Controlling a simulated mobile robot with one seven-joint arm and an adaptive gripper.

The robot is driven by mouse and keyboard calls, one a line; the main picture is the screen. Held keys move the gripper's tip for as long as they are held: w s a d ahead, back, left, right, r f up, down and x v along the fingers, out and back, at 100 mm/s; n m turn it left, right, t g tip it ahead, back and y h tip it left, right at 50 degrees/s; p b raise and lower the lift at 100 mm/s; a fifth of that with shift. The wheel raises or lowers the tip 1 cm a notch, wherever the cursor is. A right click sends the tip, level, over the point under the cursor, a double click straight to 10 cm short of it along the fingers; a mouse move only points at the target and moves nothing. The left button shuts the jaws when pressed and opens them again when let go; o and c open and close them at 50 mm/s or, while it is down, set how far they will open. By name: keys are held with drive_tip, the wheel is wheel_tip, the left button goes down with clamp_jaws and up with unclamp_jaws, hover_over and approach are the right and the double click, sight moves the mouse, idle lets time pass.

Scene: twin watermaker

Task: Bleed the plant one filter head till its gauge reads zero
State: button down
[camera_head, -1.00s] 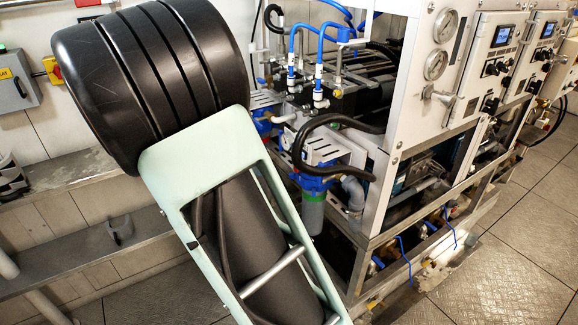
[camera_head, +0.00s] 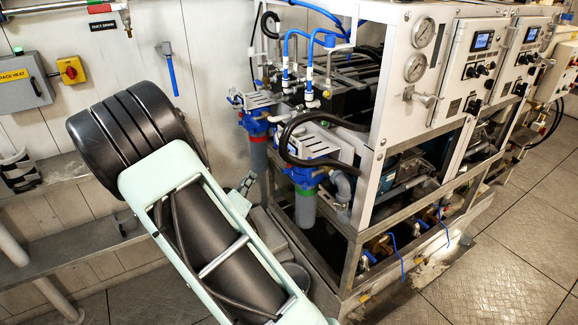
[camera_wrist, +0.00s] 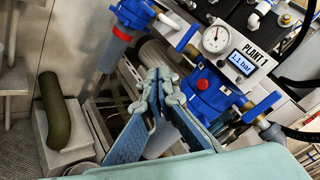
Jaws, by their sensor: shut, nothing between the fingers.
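The plant one filter head (camera_wrist: 208,97) is blue with a red button (camera_wrist: 203,84) on it. Above it sit a round gauge (camera_wrist: 215,38), its needle off to one side, and a display (camera_wrist: 243,62) reading PLANT 1, 1.1 bar. In the head view the blue filter head (camera_head: 303,176) with a green ring stands at the rack's near corner. My gripper (camera_wrist: 163,88) is shut and empty, just left of the filter head and apart from the red button in the picture. In the head view my gripper (camera_head: 248,181) shows small, left of the filter.
A second blue filter head (camera_wrist: 135,12) with a red ring is to the left; it also shows in the head view (camera_head: 256,120). A black hose (camera_head: 290,140) loops by the near filter. The rack frame (camera_head: 350,235) stands close. The right floor (camera_head: 510,250) is clear.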

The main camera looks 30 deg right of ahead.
drive_tip(key=d+b, duration=0.1)
drive_tip(key=d, duration=0.7)
drive_tip(key=shift+w+d, duration=0.15)
drive_tip(key=shift+d, duration=0.25)
drive_tip(key=shift+d, duration=0.15)
idle(1.2)
drive_tip(key=shift+d, duration=0.3)
drive_tip(key=shift+d, duration=0.5)
idle(2.8)
drive_tip(key=shift+a, duration=0.95)
drive_tip(key=shift+a+p, duration=0.65)
drive_tip(key=shift+a, duration=1.85)
